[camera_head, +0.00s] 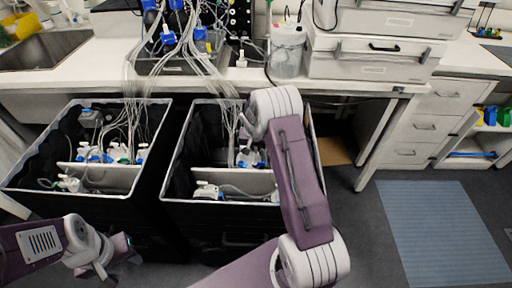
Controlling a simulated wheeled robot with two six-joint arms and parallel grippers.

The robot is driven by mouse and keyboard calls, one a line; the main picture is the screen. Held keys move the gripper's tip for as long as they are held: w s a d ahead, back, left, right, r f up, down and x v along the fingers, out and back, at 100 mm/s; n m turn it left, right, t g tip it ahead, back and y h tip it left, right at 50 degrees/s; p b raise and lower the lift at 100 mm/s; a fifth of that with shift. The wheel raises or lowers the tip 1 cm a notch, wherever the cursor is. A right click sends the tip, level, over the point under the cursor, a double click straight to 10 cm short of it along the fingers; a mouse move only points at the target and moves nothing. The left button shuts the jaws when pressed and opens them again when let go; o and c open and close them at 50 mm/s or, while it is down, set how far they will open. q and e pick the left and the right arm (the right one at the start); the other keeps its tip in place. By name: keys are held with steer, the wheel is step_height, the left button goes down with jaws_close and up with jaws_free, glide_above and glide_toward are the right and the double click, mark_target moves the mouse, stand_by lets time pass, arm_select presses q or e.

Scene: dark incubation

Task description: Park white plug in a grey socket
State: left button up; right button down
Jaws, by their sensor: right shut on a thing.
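My right arm reaches up across the middle to the bench's front edge, over the right black bin. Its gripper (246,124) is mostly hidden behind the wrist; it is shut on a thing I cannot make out. My left gripper (122,258) hangs at the lower left, in front of the left bin, with its fingers too dark to read. White fittings lie in the right bin (206,191) and in the left bin (69,183). A small white piece (241,59) stands on the bench. I cannot tell which is the white plug, and no grey socket is clear.
The left black bin (10,184) and right black bin (166,185) stand below the white bench (105,52), with many clear tubes running down into them. A sink (45,50), white jug (287,48) and drawer units (375,55) are on the bench. A blue-grey mat (445,230) lies on the floor.

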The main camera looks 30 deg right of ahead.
steer(key=shift+f, duration=0.3)
steer(key=c, duration=1.4)
jaws_free()
